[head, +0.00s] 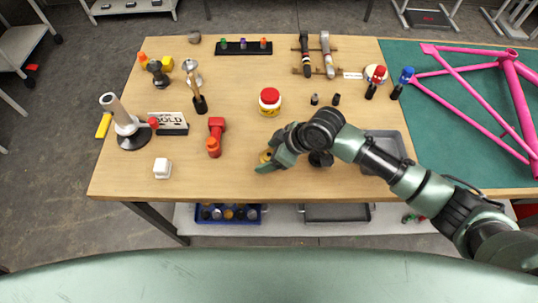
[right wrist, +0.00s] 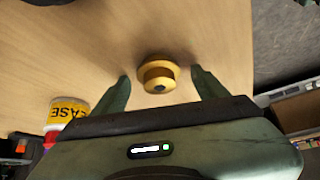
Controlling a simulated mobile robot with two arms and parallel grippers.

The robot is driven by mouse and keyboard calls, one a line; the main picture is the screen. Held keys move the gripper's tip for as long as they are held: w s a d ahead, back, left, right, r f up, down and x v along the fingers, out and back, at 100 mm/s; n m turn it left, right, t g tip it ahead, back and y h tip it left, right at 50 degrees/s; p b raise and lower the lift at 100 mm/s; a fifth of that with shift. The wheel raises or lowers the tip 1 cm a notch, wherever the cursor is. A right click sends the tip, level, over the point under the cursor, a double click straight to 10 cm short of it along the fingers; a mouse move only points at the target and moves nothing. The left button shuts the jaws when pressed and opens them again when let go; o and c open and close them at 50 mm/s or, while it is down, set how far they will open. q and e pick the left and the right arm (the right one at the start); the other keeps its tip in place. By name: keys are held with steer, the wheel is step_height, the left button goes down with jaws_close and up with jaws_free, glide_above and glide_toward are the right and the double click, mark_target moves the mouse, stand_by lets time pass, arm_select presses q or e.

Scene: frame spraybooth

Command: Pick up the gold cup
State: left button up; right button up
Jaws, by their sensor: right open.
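The gold cup (right wrist: 158,72) is a small round gold piece with a flared rim and a dark hole. It stands on the wooden table between the two spread fingers of my right gripper (right wrist: 159,84), with a gap on each side. In the head view only a bit of the gold cup (head: 265,155) shows; the fingers hide most of it. My right gripper (head: 262,162) is open and low over the table's front middle. My left gripper is not in view.
A jar with a red lid (head: 269,101) stands behind my right gripper. A grey tray (head: 386,146) lies behind my right arm.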

steer(key=c, duration=1.3)
steer(key=shift+c, duration=0.7)
steer(key=shift+r, duration=0.15)
